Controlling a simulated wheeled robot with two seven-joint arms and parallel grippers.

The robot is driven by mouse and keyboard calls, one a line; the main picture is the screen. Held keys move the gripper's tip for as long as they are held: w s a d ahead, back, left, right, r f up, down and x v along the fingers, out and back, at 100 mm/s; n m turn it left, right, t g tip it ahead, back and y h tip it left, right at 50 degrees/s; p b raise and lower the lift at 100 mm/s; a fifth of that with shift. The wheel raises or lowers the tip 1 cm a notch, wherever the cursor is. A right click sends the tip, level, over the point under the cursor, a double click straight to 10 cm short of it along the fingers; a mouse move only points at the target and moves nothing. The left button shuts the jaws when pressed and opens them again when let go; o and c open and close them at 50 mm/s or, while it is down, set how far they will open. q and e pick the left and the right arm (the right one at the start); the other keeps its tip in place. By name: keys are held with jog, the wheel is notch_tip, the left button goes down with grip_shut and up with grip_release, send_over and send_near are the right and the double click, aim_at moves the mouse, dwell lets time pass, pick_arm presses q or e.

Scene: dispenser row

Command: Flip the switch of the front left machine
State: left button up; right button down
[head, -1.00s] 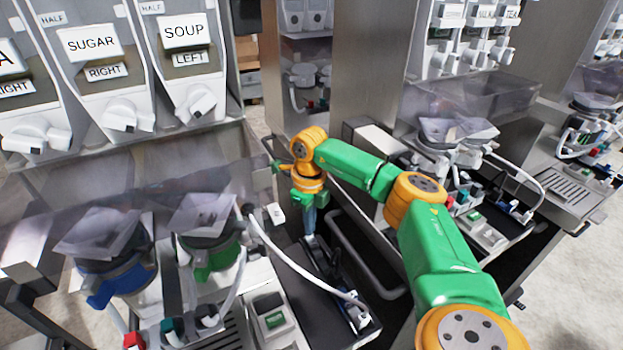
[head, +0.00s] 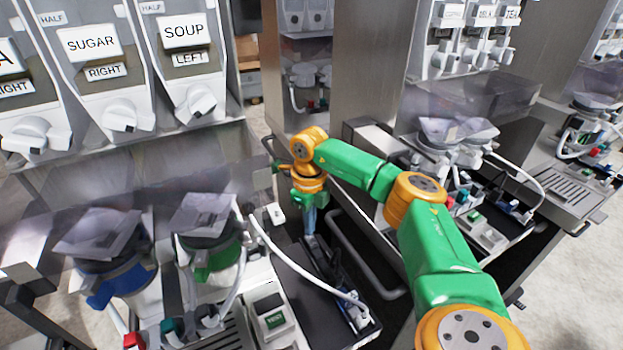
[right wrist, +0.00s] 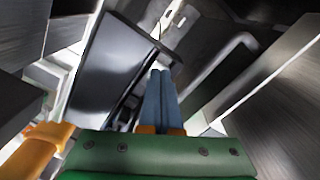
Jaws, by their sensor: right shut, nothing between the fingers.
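The front left machine (head: 190,145) fills the left of the head view, with hoppers labelled SUGAR and SOUP. The left gripper is not in view.
A white hose (head: 300,272) arches over the dark tray (head: 345,292) to a small white fitting. Blue and green cup holders (head: 215,260) stand left of it. A second machine (head: 450,125) stands to the right, beyond a dark gap with a grey rail (head: 365,262).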

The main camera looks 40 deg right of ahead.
jog(key=shift+f+b, duration=0.65)
jog(key=shift+f, duration=0.3)
dwell(0.4)
jog(key=shift+s+a, duration=0.1)
notch_tip(320, 180, up, 7)
jog(key=p, duration=0.7)
jog(key=shift+r, duration=0.15)
